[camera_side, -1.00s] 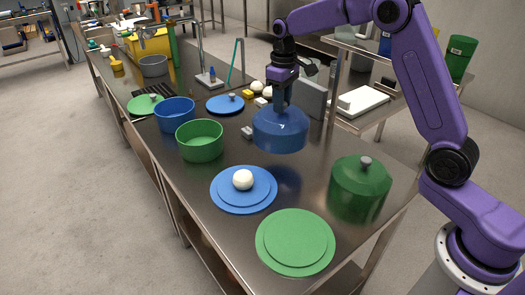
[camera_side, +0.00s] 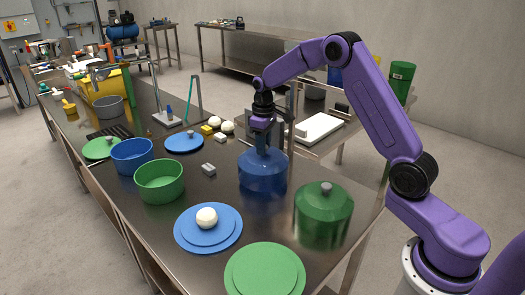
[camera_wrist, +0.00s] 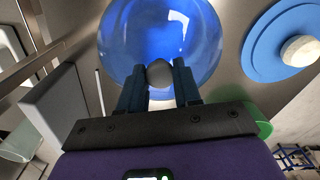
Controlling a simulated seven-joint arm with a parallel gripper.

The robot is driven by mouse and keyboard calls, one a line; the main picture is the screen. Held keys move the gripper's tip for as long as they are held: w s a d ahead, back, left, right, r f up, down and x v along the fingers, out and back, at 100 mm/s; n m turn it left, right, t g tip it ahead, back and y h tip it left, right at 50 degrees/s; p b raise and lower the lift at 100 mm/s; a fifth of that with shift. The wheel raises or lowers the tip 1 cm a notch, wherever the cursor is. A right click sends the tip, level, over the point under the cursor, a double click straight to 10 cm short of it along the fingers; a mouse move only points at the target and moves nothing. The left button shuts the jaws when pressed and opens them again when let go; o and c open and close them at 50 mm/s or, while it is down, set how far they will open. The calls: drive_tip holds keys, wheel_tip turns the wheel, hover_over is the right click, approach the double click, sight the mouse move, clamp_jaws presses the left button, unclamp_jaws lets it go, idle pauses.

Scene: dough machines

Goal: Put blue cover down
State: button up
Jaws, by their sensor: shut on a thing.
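The blue cover (camera_side: 263,174) is a translucent dome with a grey knob. My gripper (camera_side: 261,146) is shut on the knob and holds the cover upright over the steel table, left of and behind the green cover (camera_side: 324,210). The cover's lower rim is at or just above the table; I cannot tell whether it touches. In the wrist view the blue cover (camera_wrist: 118,38) fills the top middle, with its knob (camera_wrist: 159,72) between the fingers. A blue disc (camera_side: 188,238) with a white dough ball (camera_side: 207,217) lies apart, in front and to the left.
A green disc (camera_side: 265,272) lies at the near end of the table. A green pot (camera_side: 160,182), a blue pot (camera_side: 132,156) and a small grey block (camera_side: 208,169) stand left of the blue cover. A flat blue lid (camera_side: 184,142) lies farther back.

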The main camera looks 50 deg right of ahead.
drive_tip(key=shift+f, duration=1.2)
drive_tip(key=o, duration=1)
